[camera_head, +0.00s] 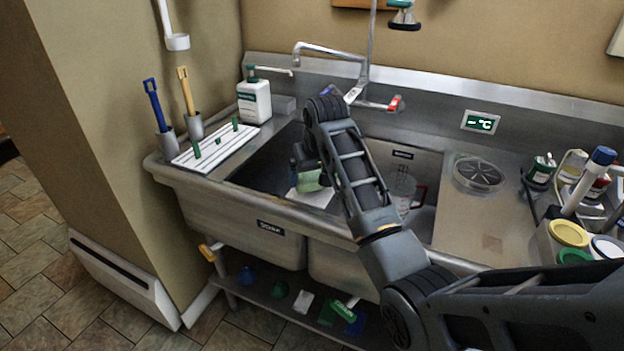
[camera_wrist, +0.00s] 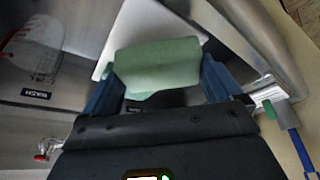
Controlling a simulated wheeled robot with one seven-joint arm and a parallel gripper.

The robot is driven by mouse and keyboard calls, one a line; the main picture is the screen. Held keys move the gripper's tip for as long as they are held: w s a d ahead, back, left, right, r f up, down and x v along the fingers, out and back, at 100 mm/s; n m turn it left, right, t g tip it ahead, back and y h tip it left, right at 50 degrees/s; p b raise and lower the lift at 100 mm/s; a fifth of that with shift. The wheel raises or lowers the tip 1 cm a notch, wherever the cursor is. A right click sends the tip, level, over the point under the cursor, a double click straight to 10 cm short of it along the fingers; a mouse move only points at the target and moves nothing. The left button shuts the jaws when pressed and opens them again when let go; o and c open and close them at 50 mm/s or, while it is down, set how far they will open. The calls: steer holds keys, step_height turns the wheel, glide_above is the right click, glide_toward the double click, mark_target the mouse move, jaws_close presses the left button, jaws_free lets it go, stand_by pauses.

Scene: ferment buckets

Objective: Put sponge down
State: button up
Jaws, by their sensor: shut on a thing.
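A pale green sponge (camera_wrist: 158,66) is between the two fingers of my gripper (camera_wrist: 160,85) in the wrist view. In the head view the sponge (camera_head: 308,181) shows below my gripper (camera_head: 306,165), over the left sink basin. The gripper is shut on the sponge. A white flat thing (camera_wrist: 150,22) lies behind the sponge in the wrist view; in the head view it shows as a white patch (camera_head: 312,196) just below the sponge. I cannot tell whether the sponge touches it.
The left basin (camera_head: 270,228) is labelled SOAK. A clear measuring jug (camera_head: 403,188) stands in the right basin. A white ribbed rack (camera_head: 212,146) with green pegs, brush holders and a white bottle (camera_head: 254,100) stand on the left rim. Jars crowd the right counter; a faucet (camera_head: 345,60) stands behind.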

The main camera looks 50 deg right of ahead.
steer(key=shift+f, duration=1.1)
steer(key=shift+f, duration=0.15)
steer(key=o, duration=0.7)
steer(key=b+v, duration=0.1)
steer(key=v, duration=1.1)
steer(key=shift+a, duration=0.1)
